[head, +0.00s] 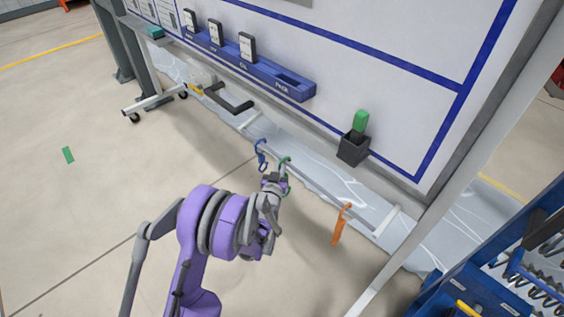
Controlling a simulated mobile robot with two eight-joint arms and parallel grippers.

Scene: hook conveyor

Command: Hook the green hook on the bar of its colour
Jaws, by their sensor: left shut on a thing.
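The green hook (285,162) is in the middle of the head view, with its curved top showing above my left gripper. My left gripper (276,183) is shut on its lower part, which is mostly hidden by the fingers. The hook's top is at or close to a grey rail (314,183) that runs along the board's lower side; I cannot tell whether they touch. A blue hook (261,154) is just left of it, and an orange hook (340,226) is further right, both at this rail. No green bar can be made out. My right gripper is not in view.
A white board (390,100) with blue lines stands behind the rail. It bears a blue holder (263,73) and a black box (352,147) with a green-topped object. A dark bracket (232,106) juts out at left. A blue rack (485,280) stands at lower right.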

